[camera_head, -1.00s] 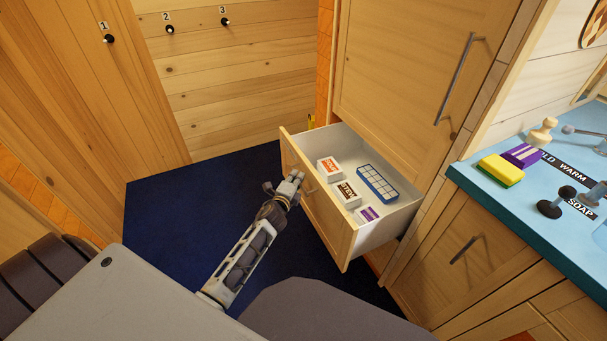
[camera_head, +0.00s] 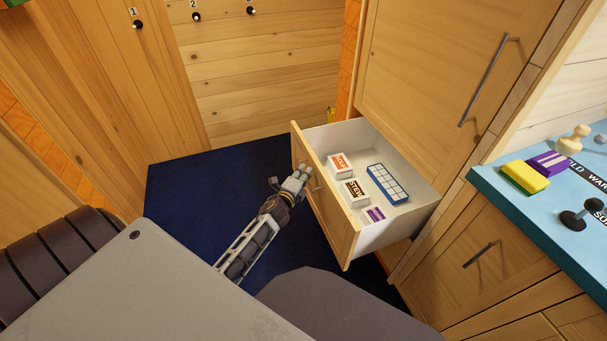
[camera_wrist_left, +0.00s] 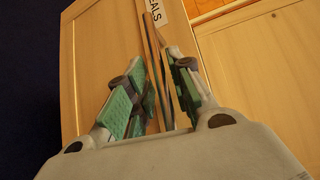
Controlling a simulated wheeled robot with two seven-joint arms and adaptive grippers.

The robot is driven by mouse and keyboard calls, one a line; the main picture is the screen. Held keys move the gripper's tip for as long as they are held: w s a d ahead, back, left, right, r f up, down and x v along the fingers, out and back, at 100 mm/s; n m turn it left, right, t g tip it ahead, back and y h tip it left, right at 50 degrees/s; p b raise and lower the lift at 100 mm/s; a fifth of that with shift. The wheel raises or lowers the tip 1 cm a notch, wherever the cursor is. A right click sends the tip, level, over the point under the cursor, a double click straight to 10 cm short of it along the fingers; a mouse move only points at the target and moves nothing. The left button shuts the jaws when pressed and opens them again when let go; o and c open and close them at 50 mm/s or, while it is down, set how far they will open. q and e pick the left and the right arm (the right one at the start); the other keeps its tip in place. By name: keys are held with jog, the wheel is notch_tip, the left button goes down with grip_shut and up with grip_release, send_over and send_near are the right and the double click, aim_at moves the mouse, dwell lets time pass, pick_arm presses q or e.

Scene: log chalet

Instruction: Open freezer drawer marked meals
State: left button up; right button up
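The wooden freezer drawer (camera_head: 327,213) stands pulled well out below the tall cabinet door. Its white inside holds an orange-marked box (camera_head: 340,164), a dark-marked box (camera_head: 355,190), a purple-marked box (camera_head: 373,215) and a blue tray with white cells (camera_head: 387,184). In the left wrist view a label (camera_wrist_left: 178,16) on the front reads "EALS", its start hidden. My left gripper (camera_head: 298,178) is at the drawer front. Its green-padded fingers (camera_wrist_left: 160,75) are on either side of the bar handle (camera_wrist_left: 152,45) and look closed on it. My right gripper is not in view.
The tall cabinet door (camera_head: 440,60) rises above the drawer. At the right, a blue counter (camera_head: 500,195) holds a yellow sponge (camera_head: 524,177) and other small items. Dark blue floor (camera_head: 210,190) is clear left of the drawer. Numbered hooks (camera_head: 197,16) are on the back wall.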

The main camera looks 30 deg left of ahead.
pick_arm(q)
jog(key=shift+o, duration=0.2)
jog(key=shift+r, duration=0.1)
jog(key=shift+s, duration=0.1)
jog(key=s+d+r, duration=0.1)
jog(key=s, duration=1)
jog(key=shift+s+d+r, duration=0.25)
jog(key=shift+r, duration=0.05)
dwell(0.4)
dwell(0.6)
